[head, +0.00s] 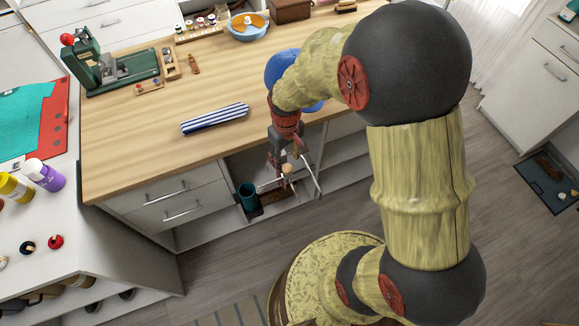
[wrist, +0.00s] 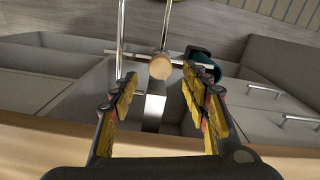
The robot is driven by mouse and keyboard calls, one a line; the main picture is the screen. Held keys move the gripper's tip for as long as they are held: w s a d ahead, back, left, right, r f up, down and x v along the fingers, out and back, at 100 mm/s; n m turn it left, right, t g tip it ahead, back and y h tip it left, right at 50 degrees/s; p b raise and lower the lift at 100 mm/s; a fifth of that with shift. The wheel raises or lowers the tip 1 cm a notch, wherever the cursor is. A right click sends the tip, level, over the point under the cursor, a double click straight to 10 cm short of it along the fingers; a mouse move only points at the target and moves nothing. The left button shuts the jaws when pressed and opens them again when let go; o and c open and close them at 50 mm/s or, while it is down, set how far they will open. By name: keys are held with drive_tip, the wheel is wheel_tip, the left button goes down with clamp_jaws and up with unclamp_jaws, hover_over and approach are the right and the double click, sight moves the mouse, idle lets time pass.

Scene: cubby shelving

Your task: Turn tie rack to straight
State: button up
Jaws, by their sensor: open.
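The likely tie rack (head: 316,181) is a set of thin metal bars with a round wooden knob, at the cubby front below the counter edge. In the wrist view, the wooden knob (wrist: 160,67) sits near the middle. Two long bars (wrist: 121,40) run toward the top of that view, and a crossbar runs sideways. My gripper (wrist: 160,92) is open, its yellow-padded fingers to the left and right, with the knob beyond the gap between them. I cannot tell whether they touch the rack. In the head view my gripper (head: 287,158) hangs over the counter's front edge, partly hiding the rack.
A dark teal cup (head: 248,197) is close beside the rack on the left; it also shows in the wrist view (wrist: 203,62). Drawer handles (head: 167,193) protrude nearby.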

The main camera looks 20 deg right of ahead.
sight(287, 167)
wheel_tip(287, 167, down, 5)
drive_tip(key=shift+f+b, duration=0.1)
drive_tip(key=shift+b, duration=0.55)
drive_tip(key=c, duration=0.3)
clamp_jaws()
idle(0.3)
